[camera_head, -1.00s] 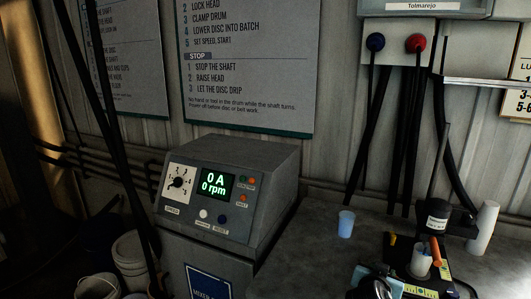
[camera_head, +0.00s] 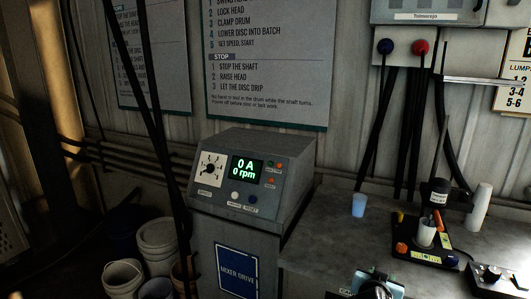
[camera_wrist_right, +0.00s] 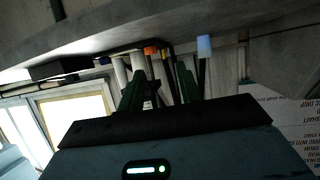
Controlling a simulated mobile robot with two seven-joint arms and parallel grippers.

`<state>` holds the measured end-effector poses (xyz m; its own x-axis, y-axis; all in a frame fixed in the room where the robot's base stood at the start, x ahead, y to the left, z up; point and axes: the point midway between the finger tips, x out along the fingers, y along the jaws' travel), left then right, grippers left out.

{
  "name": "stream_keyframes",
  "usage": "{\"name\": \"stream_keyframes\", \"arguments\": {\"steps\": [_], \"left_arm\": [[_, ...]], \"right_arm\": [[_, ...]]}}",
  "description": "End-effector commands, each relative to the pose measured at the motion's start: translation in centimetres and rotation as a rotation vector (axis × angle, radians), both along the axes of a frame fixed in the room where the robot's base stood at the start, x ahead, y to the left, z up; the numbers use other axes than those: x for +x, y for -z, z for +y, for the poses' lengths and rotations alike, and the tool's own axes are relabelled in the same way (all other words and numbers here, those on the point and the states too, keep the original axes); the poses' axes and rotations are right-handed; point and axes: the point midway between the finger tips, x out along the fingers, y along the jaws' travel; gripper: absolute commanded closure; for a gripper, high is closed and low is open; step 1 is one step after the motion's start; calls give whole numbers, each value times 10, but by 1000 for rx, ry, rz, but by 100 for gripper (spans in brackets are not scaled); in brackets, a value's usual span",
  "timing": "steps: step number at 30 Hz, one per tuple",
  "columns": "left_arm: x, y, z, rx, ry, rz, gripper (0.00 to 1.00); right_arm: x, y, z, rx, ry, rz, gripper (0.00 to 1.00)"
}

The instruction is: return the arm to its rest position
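My right gripper (camera_wrist_right: 161,82) shows in the right wrist view. Its two dark green fingers stand apart with nothing visibly held between them. The wrist picture is upside down, with the bench underside or top edge across its upper part. In the head view, a light blue and black part at the bottom edge (camera_head: 375,284) looks like part of my right arm, over the front of the bench and mostly cut off. Its fingers cannot be made out there. My left gripper is not in view.
The grey bench (camera_head: 325,235) holds a pale blue cup (camera_head: 359,204), a black tray (camera_head: 404,250) with a white cup (camera_head: 426,232), a white cylinder (camera_head: 479,206) and a knobbed box (camera_head: 494,277). The control box (camera_head: 258,179) reads 0 rpm. Buckets (camera_head: 157,246) stand at left.

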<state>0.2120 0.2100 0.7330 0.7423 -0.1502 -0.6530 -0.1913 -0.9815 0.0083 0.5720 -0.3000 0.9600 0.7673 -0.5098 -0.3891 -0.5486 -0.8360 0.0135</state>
Motion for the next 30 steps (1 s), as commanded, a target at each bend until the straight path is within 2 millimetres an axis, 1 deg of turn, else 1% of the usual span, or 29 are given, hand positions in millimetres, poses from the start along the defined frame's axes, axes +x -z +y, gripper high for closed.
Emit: {"name": "stream_keyframes", "arguments": {"steps": [1, 5, 8, 11, 12, 14, 15, 17, 18, 20, 21, 23, 24, 27, 30], "left_arm": [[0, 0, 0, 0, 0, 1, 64], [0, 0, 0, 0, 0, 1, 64], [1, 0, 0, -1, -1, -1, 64], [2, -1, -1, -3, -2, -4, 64], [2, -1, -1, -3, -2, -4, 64], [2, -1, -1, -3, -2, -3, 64], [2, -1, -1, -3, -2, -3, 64], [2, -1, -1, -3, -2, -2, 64], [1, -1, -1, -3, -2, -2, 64], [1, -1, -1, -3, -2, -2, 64], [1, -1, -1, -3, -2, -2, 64], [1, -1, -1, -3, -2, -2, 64], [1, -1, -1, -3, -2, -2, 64], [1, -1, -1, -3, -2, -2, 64], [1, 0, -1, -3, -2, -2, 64]], "right_arm": [[-11, 21, 2, -5, -29, 35, 65], [-33, 56, 10, -12, -112, 87, 65], [-55, 86, 18, -13, -185, 129, 65], [-85, 118, 27, -15, -270, 174, 65], [-99, 131, 31, -13, -308, 193, 65], [-124, 151, 38, -8, -368, 221, 65], [-141, 163, 43, -6, -407, 237, 65], [-168, 179, 51, 1, -465, 257, 65], [-186, 189, 55, 6, -502, 270, 65], [-214, 201, 62, 14, -555, 284, 65], [-233, 208, 67, 22, -588, 293, 65], [-261, 216, 73, 33, -632, 302, 65], [-278, 219, 77, 41, -660, 306, 65], [-315, 224, 85, 59, -711, 311, 65], [-340, 226, 90, 71, -743, 312, 65]]}}
